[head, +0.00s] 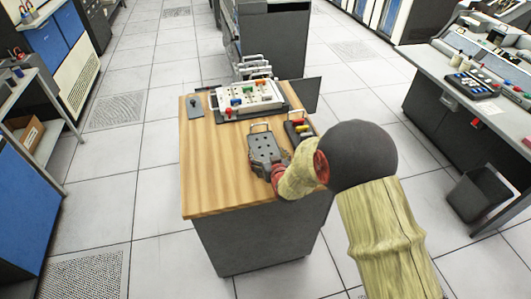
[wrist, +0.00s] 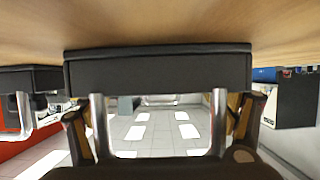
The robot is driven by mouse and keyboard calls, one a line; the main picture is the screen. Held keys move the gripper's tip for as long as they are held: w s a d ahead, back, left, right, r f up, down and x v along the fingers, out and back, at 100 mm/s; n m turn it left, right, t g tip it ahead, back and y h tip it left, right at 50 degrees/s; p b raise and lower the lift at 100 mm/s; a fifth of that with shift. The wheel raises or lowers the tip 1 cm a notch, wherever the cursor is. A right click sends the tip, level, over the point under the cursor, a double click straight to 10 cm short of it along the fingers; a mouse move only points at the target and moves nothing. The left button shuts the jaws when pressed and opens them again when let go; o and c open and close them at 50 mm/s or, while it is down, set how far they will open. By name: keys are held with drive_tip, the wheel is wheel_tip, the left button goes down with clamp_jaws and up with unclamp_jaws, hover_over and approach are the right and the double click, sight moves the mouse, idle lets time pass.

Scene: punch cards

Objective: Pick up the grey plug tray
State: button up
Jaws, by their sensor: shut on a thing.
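The grey plug tray (head: 265,148) is a dark grey block with round holes in its top and a metal loop handle at its far end. It is over the right part of the wooden table top. My gripper (head: 272,172) is at its near end, shut on the tray. The wrist view looks upside down and shows the tray's dark side (wrist: 158,73) between the fingers of my gripper (wrist: 162,115), with a silver handle loop there. I cannot tell whether the tray touches the table or is slightly above it.
A second dark tray (head: 297,128) with coloured plugs lies close on the right. A white plug panel (head: 247,98) stands at the table's back, and a small dark plate (head: 195,106) lies at back left. The table's left and front wood (head: 215,175) is clear.

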drive_tip(key=c, duration=0.7)
drive_tip(key=shift+r, duration=0.1)
drive_tip(key=shift+c, duration=0.6)
